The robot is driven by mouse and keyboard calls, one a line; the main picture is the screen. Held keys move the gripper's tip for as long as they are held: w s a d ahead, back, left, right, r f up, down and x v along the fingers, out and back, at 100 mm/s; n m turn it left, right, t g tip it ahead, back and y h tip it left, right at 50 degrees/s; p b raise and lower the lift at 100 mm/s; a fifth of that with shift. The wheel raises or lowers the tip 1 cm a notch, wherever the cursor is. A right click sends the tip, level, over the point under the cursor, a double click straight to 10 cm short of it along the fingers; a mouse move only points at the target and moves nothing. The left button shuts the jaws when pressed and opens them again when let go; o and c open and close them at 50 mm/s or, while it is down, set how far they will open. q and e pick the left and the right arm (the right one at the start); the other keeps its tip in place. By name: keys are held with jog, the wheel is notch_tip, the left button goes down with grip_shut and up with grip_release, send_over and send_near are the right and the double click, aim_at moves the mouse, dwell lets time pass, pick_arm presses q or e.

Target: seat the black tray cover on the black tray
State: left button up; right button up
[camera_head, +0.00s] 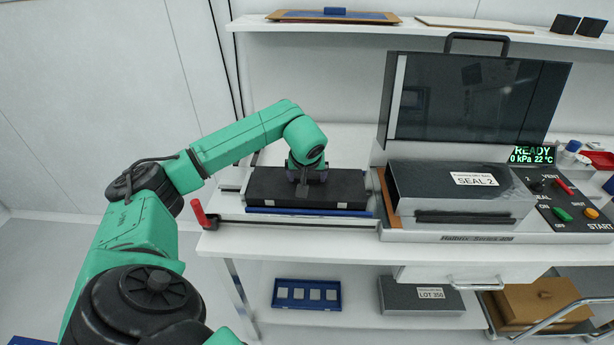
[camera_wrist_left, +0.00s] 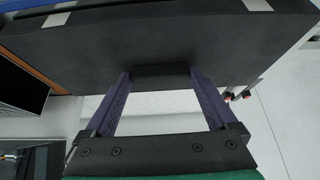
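The black tray cover (camera_head: 335,187) is a dark flat slab on the white bench, left of the sealing machine. It fills the upper part of the left wrist view (camera_wrist_left: 200,45), with pale strips near its edge. My left gripper (camera_head: 304,184) points down at its middle. In the left wrist view, the purple fingers (camera_wrist_left: 160,78) stand against the two ends of a small black grip block (camera_wrist_left: 160,77) on the slab, shut on it. I cannot make out the black tray apart from the cover. A blue edge (camera_head: 308,211) shows along the near side below. My right gripper is not in view.
The machine's grey block labelled SEAL 2 (camera_head: 460,190) stands close to the right, under a raised dark lid (camera_head: 470,100). A red-handled lever (camera_head: 200,213) is at the left front. A shelf (camera_head: 370,28) runs behind; a blue tray (camera_head: 307,294) lies below.

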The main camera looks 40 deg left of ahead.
pick_arm(q)
jog(key=shift+r, duration=0.15)
dwell(0.4)
jog(key=shift+r+p, duration=0.9)
jog(key=shift+r, duration=0.05)
jog(key=shift+f, duration=0.1)
jog(key=b+v, duration=0.1)
jog(key=v, duration=1.3)
jog(key=shift+r+b, duration=0.25)
jog(key=shift+b, duration=0.15)
jog(key=shift+s+d, duration=0.1)
